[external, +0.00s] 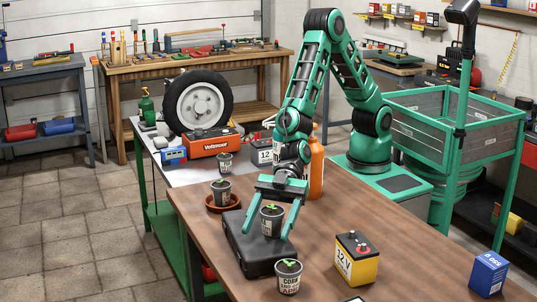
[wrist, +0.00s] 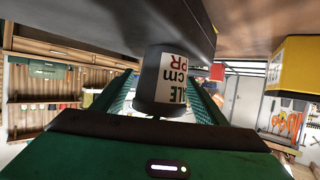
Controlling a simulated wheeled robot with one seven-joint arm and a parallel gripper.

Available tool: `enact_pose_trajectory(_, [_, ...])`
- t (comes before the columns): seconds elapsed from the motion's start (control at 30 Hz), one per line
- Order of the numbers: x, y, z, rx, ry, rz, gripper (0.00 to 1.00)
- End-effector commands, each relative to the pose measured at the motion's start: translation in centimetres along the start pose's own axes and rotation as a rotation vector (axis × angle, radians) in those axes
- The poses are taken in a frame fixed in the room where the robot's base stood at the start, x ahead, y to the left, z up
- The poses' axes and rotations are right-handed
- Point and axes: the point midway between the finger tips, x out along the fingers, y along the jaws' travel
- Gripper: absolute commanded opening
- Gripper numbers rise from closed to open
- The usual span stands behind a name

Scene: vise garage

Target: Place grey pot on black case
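The black case (external: 240,245) lies flat on the brown table. A grey pot (external: 271,223) with a small green plant stands upright on it. My gripper (external: 268,232) is lowered around this pot, one green finger on each side. A gap shows between the pot and the left finger; the right finger is close to it. In the wrist view the pot (wrist: 168,78) appears upside down between the spread fingers, its base against the dark case (wrist: 190,28).
Another grey pot (external: 289,277) stands at the table's front edge. Further pots stand behind the case, one (external: 222,190) in a terracotta saucer (external: 211,205). A yellow-black battery (external: 357,260) and a blue box (external: 488,273) stand to the right. An orange bottle (external: 316,170) is behind my gripper.

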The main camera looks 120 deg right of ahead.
Motion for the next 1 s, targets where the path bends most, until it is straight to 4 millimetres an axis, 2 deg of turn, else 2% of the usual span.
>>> enact_pose_trajectory(0.27, [-0.3, 0.0, -0.2, 0.0, 0.0, 0.001, 0.66])
enact_pose_trajectory(0.47, [-3.1, 0.1, -0.2, 0.0, 0.0, 0.002, 0.66])
enact_pose_trajectory(0.7, [-4.8, 0.1, -4.4, -0.002, 0.004, 0.001, 0.66])
enact_pose_trajectory(0.8, [-5.3, 0.1, -5.5, -0.002, 0.003, 0.001, 0.66])
enact_pose_trajectory(1.0, [-5.7, 0.1, -6.6, 0.0, 0.001, 0.0, 0.66])
